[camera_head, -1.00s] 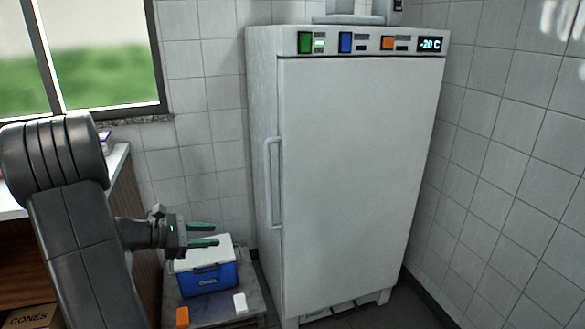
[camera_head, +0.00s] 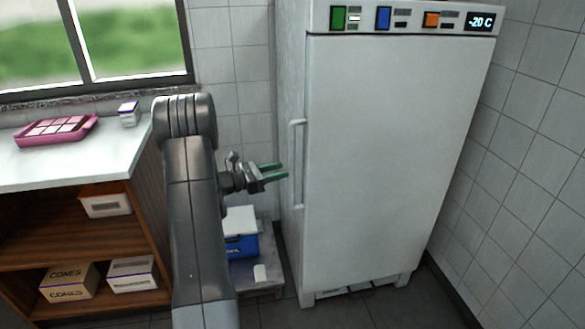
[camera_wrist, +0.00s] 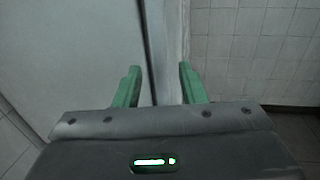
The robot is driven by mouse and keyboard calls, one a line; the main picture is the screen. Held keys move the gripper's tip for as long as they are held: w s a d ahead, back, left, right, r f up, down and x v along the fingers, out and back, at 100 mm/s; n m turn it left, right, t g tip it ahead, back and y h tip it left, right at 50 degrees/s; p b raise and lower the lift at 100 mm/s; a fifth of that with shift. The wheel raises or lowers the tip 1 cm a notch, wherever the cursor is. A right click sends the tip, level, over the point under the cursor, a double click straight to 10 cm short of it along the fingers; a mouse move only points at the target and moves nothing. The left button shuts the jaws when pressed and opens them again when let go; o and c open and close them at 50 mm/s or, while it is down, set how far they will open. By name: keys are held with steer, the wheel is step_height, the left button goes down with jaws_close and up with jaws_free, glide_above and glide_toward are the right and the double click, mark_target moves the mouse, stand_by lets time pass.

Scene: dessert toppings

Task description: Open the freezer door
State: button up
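The white freezer (camera_head: 390,150) stands against the tiled wall, and its door (camera_head: 390,140) is shut. A vertical bar handle (camera_head: 296,165) runs along the door's left edge. My gripper (camera_head: 283,172) is open and empty, with green fingers pointing right, just left of the handle at its middle height. I cannot tell whether a fingertip touches it. In the wrist view my gripper (camera_wrist: 157,86) shows two parted green fingers. The pale freezer front (camera_wrist: 75,60) fills the left there, with a vertical edge between the fingers. The handle is not clearly seen in that view.
A blue and white cooler (camera_head: 240,243) sits on a low stand below my gripper. A counter (camera_head: 60,172) at left holds a pink tray (camera_head: 90,130) and a small box (camera_head: 129,114). Shelves below hold cartons (camera_head: 70,281). Floor in front of the freezer is clear.

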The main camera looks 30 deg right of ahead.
steer(key=d, duration=0.5)
steer(key=shift+d, duration=0.1)
steer(key=shift+s, duration=0.1)
jaws_close()
